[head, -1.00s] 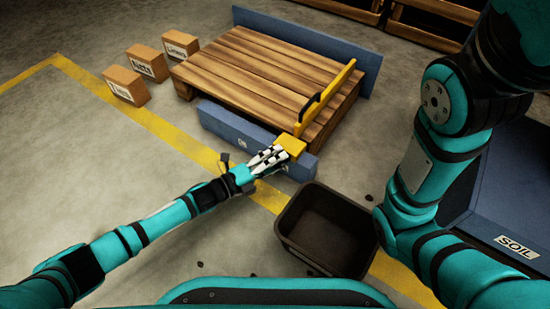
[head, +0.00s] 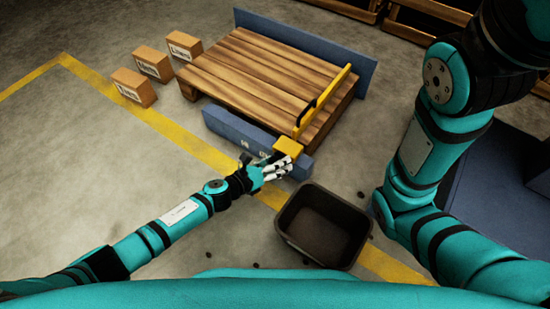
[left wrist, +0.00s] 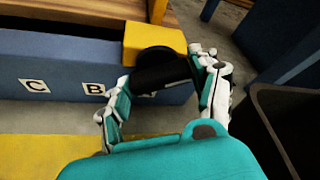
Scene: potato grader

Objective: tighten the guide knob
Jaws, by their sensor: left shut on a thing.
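The yellow guide (head: 325,100) stands along the right side of the slatted wooden deck (head: 250,85), with a yellow block (head: 288,147) at its near end, by the blue front beam (head: 240,130). In the left wrist view the black guide knob (left wrist: 162,72) sticks out from the yellow block (left wrist: 150,38) toward me. My left gripper (head: 280,166) is at the block, its fingers shut around the knob, one on each side in the left wrist view (left wrist: 160,78). In the head view the fingers hide the knob. My right arm shows at the right, but its gripper is out of view.
A dark open bin (head: 322,226) stands on the floor just right of my left gripper. Blue beam marks C (left wrist: 34,86) and B (left wrist: 93,86) show. Labelled cardboard boxes (head: 133,87) stand left of the deck. The floor at left is clear.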

